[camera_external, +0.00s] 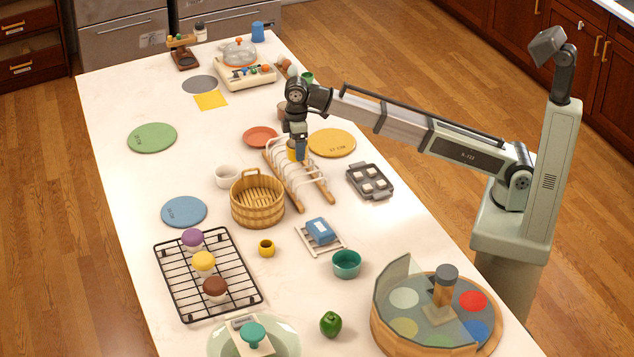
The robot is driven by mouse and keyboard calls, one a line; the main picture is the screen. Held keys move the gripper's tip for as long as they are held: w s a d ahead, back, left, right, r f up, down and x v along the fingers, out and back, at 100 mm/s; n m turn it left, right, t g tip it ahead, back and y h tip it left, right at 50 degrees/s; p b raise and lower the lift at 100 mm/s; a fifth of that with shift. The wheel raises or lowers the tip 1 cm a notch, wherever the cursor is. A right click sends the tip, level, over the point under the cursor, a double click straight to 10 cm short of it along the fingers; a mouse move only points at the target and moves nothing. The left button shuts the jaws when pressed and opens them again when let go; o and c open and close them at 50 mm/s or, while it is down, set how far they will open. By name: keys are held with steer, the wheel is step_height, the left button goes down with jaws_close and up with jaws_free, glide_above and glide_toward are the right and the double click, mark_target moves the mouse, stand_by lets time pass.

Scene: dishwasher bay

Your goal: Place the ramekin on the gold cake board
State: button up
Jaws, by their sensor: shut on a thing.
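My gripper (301,152) points down over the white wire rack on wooden rails, near the middle of the table. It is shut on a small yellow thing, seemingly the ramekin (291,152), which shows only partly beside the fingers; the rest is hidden. The gold cake board (334,143) appears to be the round golden-yellow disc lying flat just right of my gripper. Its top looks bare, with dark lettering. The held ramekin is left of the board, apart from it.
The wire rack (318,181) stands under my gripper. A coral plate (260,137), a white bowl (227,176), a wooden basket (257,208) and a dark tray (370,182) are close by. A flat yellow square (211,100) lies farther back. The table's right edge runs beyond the gold board.

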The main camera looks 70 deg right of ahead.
steer(key=d+m, duration=0.3)
steer(key=d, duration=0.9)
steer(key=m, duration=0.4)
glide_toward(332, 141)
steer(key=shift+f, duration=2.65)
steer(key=shift+f, duration=0.15)
steer(key=o, duration=1.1)
step_height(332, 141, up, 8)
steer(key=shift+f, duration=0.1)
